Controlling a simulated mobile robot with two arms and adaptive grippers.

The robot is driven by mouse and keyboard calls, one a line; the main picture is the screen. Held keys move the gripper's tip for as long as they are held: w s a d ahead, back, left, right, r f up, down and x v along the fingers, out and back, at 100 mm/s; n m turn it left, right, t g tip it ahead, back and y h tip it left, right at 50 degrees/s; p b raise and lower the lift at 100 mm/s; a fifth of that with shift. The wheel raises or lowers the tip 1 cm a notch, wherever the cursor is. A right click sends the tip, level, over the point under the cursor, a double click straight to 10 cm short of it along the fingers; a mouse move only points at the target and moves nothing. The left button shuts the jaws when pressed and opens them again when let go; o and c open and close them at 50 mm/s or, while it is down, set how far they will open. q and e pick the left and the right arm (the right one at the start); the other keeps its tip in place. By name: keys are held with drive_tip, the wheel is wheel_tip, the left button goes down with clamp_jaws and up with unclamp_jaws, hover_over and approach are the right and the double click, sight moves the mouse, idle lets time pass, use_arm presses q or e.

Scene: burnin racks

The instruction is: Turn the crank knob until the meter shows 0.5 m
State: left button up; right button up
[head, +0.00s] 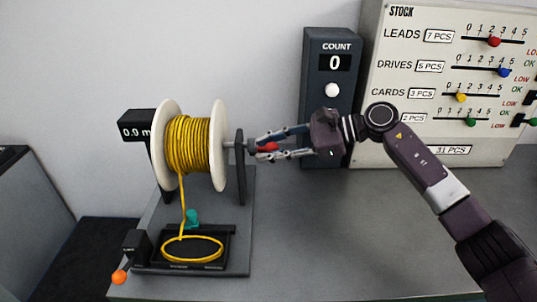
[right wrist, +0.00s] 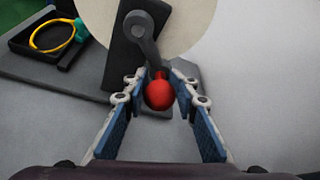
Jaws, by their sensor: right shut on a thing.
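The crank knob is a red ball (right wrist: 158,95) on a grey crank arm (right wrist: 143,35); in the head view the red knob (head: 267,146) shows at the right side of the cable reel. My right gripper (head: 274,146) is shut on the knob, its fingers on either side of it. The reel (head: 219,145) has white flanges and is wound with yellow cable (head: 196,145). The black meter (head: 135,125) at the reel's left reads 0.0 m. My left gripper is not in view.
Yellow cable hangs from the reel to a coil (head: 192,262) in a black tray (head: 228,246). An orange-knobbed lever (head: 119,277) and a teal part (head: 192,217) are near it. A count box (head: 318,107) reading 0 and a stock board (head: 376,150) stand behind. The table's right part (head: 350,235) is clear.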

drive_tip(key=shift+w+r, duration=0.35)
drive_tip(key=shift+r, duration=0.15)
